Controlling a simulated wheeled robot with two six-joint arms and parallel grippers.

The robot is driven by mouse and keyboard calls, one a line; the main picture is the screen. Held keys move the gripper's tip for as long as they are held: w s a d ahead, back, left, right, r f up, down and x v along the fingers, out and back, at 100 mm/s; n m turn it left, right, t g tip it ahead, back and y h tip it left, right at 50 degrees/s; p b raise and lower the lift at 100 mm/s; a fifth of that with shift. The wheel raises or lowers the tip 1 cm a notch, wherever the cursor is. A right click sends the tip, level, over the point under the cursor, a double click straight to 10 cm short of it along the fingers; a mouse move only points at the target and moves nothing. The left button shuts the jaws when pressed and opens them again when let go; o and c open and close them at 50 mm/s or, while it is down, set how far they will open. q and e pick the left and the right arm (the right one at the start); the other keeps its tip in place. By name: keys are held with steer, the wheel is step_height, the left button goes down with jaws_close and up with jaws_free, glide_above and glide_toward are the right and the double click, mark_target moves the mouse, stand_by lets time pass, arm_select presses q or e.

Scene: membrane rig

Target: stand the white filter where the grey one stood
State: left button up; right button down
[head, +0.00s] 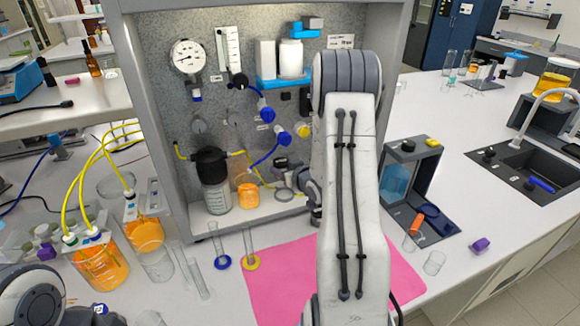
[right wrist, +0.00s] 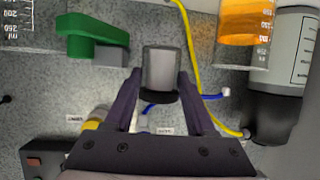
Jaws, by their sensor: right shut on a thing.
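A white cylinder (head: 290,60), which looks like the white filter, stands upright on a blue shelf (head: 284,83) high on the rig's back panel. My right gripper (right wrist: 160,80) is shut on a grey cylinder (right wrist: 160,68) with a dark end, which looks like the grey filter. In the head view the right gripper (head: 293,169) is low in front of the panel, mostly hidden by my own arm. Part of my left arm shows at the bottom left of the head view, but its fingers do not show.
A dark-capped bottle (head: 213,180) and an orange-filled beaker (head: 247,194) stand on the rig floor beside the right gripper. A yellow tube (right wrist: 193,60) and a green lever (right wrist: 92,36) are close to it.

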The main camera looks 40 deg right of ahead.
steer(key=shift+s+d, duration=0.1)
steer(key=shift+s, duration=0.05)
steer(key=shift+d+f+b, duration=0.25)
steer(key=shift+f+b, duration=0.25)
steer(key=shift+f, duration=0.1)
step_height(320, 180, down, 2)
steer(key=shift+b, duration=0.75)
steer(key=f, duration=0.1)
steer(key=f+b, duration=0.2)
steer(key=shift+s+a, duration=0.25)
steer(key=shift+s, duration=0.1)
steer(key=shift+w+d+f+b, duration=0.15)
steer(key=shift+f+b, duration=0.2)
steer(key=shift+f, duration=0.05)
steer(key=shift+w+d+f+b, duration=0.1)
steer(key=shift+f+b, duration=0.2)
steer(key=shift+f, duration=0.1)
steer(key=shift+a, duration=0.15)
steer(key=shift+f, duration=0.15)
